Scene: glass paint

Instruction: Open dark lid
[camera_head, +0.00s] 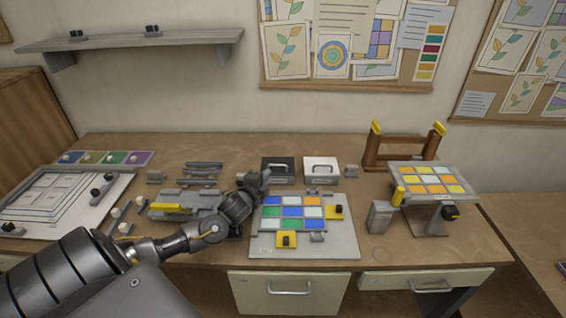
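A small box with a dark lid (279,164) stands at the back middle of the workbench, left of a matching box with a white lid (320,163). The dark lid looks closed, with a grey front and a handle below it. My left gripper (264,180) reaches in from the left and is at the front left corner of the dark-lidded box. Its fingers are small and dark here, so I cannot tell whether they touch the box or are open or shut. My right gripper is not in view.
A board with coloured glass tiles (313,245) lies in front of the boxes. A grey tool with a yellow bar (180,208) is to the left. A raised stand with orange tiles (432,181) and a wooden frame (403,149) are to the right. A wall shelf (130,40) hangs above.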

